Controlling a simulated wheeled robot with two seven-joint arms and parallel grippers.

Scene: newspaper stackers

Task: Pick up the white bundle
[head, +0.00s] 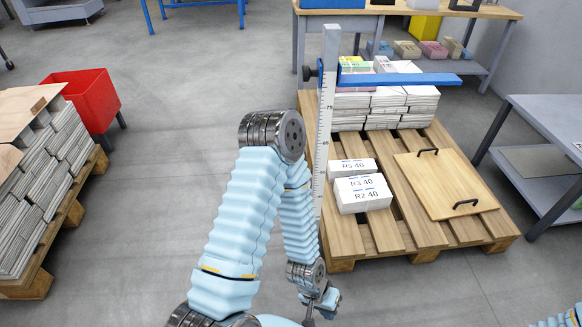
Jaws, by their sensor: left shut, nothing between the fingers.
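White bundles marked R5 40 (351,167), R3 40 (360,184) and R2 40 (366,198) sit close together on the left part of the wooden pallet (440,232). Which one the task means I cannot tell. My left gripper (313,311) is small and partly hidden at the bottom edge, below my folded left arm. It is shut and empty, to the lower left of the white bundles and apart from them. My right gripper is out of view; only a bit of my right arm's sleeve shows at the bottom right corner.
A measuring post (326,110) with a blue bar (400,79) stands at the pallet's left edge. Stacked newspapers (385,105) fill the pallet's back. A wooden board with handles (446,183) lies at right. A grey table (550,125) stands right, a red bin (88,98) left.

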